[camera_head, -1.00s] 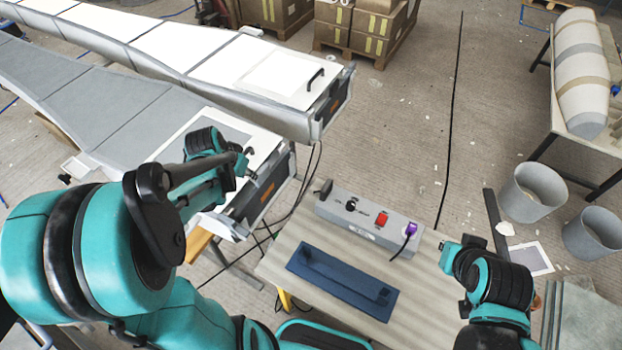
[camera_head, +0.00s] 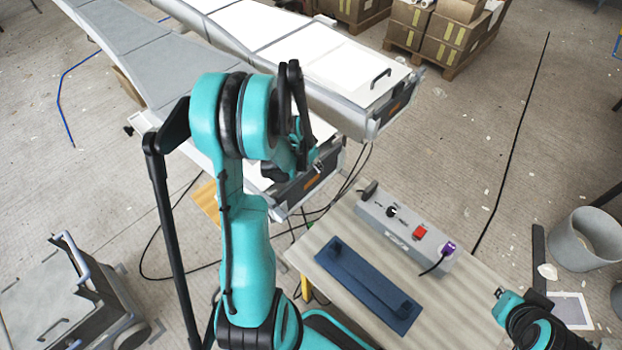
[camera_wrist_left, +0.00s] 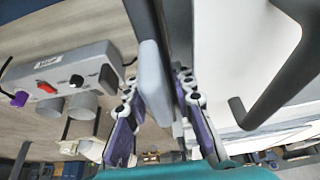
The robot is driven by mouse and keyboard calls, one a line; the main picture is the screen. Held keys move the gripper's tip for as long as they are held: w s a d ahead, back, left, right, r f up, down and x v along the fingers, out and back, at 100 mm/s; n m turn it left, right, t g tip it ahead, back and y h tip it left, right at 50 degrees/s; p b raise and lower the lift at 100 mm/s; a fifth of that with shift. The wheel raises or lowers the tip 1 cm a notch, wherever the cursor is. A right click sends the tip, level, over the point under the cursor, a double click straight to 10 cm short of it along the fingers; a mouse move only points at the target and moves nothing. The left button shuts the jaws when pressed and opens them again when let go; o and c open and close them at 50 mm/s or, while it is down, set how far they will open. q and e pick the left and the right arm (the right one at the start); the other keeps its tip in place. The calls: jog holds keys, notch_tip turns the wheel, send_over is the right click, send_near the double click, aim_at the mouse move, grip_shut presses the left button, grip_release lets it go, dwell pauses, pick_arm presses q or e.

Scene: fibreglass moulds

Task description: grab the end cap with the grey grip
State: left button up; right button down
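The near mould (camera_head: 135,55) has a dark end face with an orange label (camera_head: 313,181), the likely end cap. My left arm hides much of this end. In the left wrist view, a smooth grey bar (camera_wrist_left: 154,82), apparently the grey grip, stands between the fingers of my left gripper (camera_wrist_left: 160,115). The purple-padded fingers are spread, with a gap right of the bar; I cannot tell whether the left finger touches it. In the head view my left gripper is mostly hidden by the arm. My right gripper (camera_head: 499,294) is at the lower right, its fingers unclear.
The far mould has a black handle (camera_head: 380,78) on its white panel. A wooden table (camera_head: 345,235) carries a grey switch box (camera_head: 402,236) and a blue tray (camera_head: 335,255). A grey wheeled case (camera_head: 50,300) stands lower left. Cables cross the floor. Boxes stand behind.

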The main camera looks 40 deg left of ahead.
pick_arm(q)
jog(key=shift+c, duration=0.4)
grip_shut()
jog(key=shift+r, duration=0.1)
